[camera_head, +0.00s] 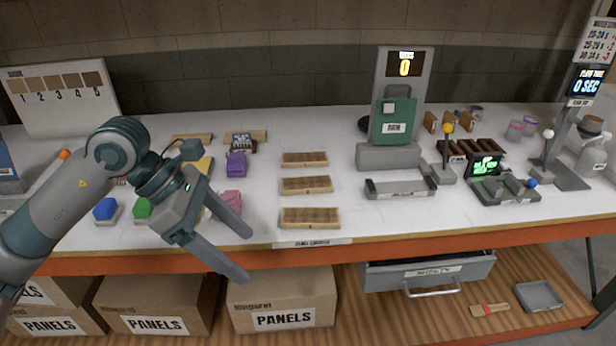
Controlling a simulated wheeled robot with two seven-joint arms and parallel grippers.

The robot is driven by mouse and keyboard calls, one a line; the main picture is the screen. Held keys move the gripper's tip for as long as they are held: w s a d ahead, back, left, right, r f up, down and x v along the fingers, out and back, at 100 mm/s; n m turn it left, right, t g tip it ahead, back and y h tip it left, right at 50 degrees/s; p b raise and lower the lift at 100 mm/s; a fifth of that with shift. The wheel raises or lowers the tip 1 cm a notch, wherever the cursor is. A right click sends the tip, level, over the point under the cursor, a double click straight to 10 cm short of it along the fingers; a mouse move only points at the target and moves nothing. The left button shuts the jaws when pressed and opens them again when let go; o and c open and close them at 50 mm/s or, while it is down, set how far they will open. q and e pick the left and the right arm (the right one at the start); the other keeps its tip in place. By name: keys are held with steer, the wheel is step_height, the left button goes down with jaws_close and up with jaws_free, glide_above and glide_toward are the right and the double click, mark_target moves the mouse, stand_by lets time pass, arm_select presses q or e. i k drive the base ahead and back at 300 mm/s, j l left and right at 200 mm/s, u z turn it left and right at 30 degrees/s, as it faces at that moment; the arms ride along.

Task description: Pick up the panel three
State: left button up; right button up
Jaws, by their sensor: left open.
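Three light wooden panels lie in a column on the white tabletop: a far panel (305,159), a middle panel (306,185) and a near panel (310,218) close to the front edge. Their markings are too small to read, so I cannot tell which is panel three. My left gripper (247,255) is open and empty, its two fingers pointing right and down near the table's front edge, left of the near panel and apart from it. My right gripper is out of view.
A green machine (394,122) stands behind a grey tray (400,189). Blue (106,209), green and pink blocks sit around my left arm. A numbered swatch board (62,98) stands at back left. Cardboard boxes (283,300) are below.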

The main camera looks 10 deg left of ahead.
mark_target(318, 184)
steer(key=i, duration=1.2)
